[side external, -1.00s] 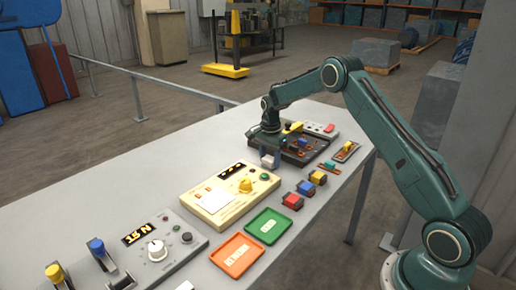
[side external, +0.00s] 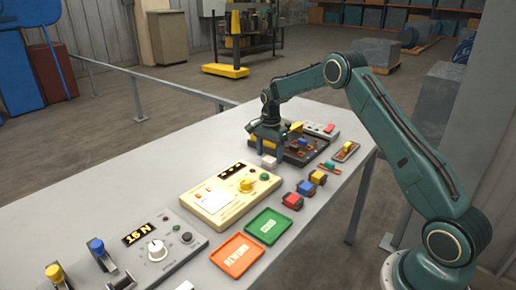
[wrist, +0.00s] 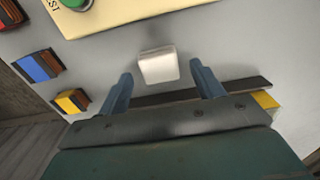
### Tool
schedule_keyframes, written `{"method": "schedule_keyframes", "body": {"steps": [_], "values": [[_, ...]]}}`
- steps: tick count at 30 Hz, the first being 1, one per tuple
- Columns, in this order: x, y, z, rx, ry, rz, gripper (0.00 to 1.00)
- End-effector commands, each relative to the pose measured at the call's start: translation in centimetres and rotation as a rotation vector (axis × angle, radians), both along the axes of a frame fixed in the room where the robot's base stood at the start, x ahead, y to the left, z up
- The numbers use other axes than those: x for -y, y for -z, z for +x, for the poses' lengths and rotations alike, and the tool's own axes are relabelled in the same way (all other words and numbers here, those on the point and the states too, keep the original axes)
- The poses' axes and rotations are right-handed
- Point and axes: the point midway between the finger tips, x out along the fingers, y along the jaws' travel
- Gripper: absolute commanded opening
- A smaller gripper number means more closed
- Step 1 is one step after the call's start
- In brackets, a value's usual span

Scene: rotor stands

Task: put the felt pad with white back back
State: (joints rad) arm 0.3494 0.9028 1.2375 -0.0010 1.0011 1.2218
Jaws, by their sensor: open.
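The white-backed pad (side external: 268,161) is a small white block on the pale table, by the near left edge of the dark stand (side external: 305,152). In the wrist view the white pad (wrist: 158,66) shows its pale top just beyond the fingertips, roughly midway between them. My gripper (side external: 267,153) is low beside the dark stand, behind the white pad. In the wrist view my gripper (wrist: 160,76) is open, with nothing between its fingers. The stand's near parts are partly hidden by my gripper.
Red (side external: 292,201), blue (side external: 306,188) and yellow (side external: 318,177) blocks stand in a row at right. A cream control box (side external: 215,212), a green tray (side external: 284,222) and an orange tray (side external: 223,263) lie nearer.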

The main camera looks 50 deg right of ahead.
Motion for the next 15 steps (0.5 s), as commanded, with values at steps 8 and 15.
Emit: {"method": "schedule_keyframes", "body": {"steps": [8,15], "values": [[0.0,-4.6,0.1,0.004,0.000,-0.002,0.67],[0.0,-8.1,0.0,0.002,0.000,-0.001,0.67]]}}
